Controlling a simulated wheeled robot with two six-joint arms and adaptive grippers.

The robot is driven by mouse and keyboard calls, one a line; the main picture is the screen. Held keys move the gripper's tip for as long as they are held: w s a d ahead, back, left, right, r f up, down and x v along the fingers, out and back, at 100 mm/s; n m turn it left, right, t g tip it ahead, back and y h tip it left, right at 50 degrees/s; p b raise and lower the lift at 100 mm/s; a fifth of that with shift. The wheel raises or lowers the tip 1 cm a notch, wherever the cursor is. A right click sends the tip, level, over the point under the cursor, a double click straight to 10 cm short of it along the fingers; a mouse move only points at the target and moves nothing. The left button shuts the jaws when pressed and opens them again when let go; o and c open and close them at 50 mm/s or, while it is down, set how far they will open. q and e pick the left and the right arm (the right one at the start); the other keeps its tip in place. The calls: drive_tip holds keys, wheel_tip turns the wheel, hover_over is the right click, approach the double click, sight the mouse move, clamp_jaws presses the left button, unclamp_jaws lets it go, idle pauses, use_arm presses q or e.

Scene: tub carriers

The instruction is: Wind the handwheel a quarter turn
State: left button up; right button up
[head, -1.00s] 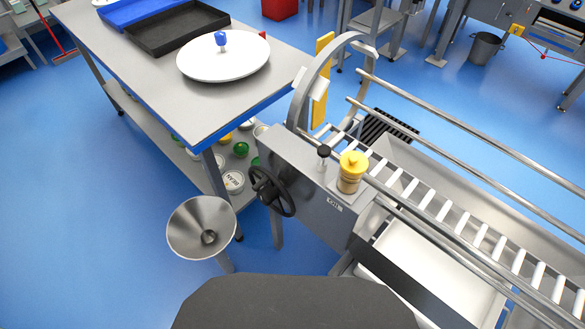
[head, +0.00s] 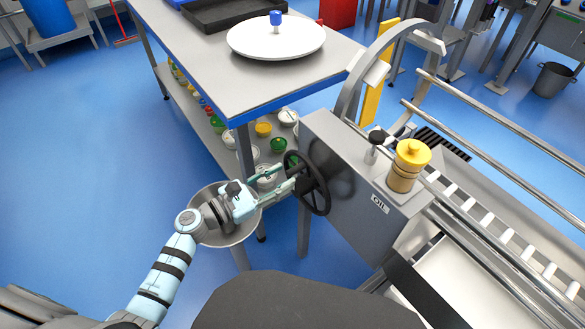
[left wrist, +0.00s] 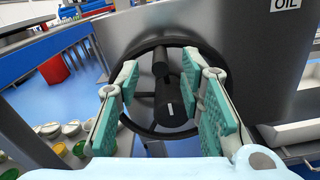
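The black handwheel (head: 325,193) is on the left end face of the grey machine housing (head: 345,190), with a dark round plate behind it. In the left wrist view the handwheel (left wrist: 136,55) fills the middle, with its rim, hub and a black cylindrical handle (left wrist: 187,88) pointing toward the camera. My left gripper (head: 285,178) is at the wheel's left side. In the left wrist view my left gripper (left wrist: 168,80) is open, its green pads on either side of the handle and hub area. A gap shows beside the handle; contact is unclear. My right gripper is not in view.
A yellow-capped oil jar (head: 405,170) and small black knob (head: 377,136) top the housing. Blue floor is open at left.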

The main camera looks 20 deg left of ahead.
sight(293, 169)
use_arm(q)
drive_tip(key=x, duration=0.4)
drive_tip(key=shift+w+d, duration=0.2)
drive_tip(key=shift+c, duration=0.2)
clamp_jaws()
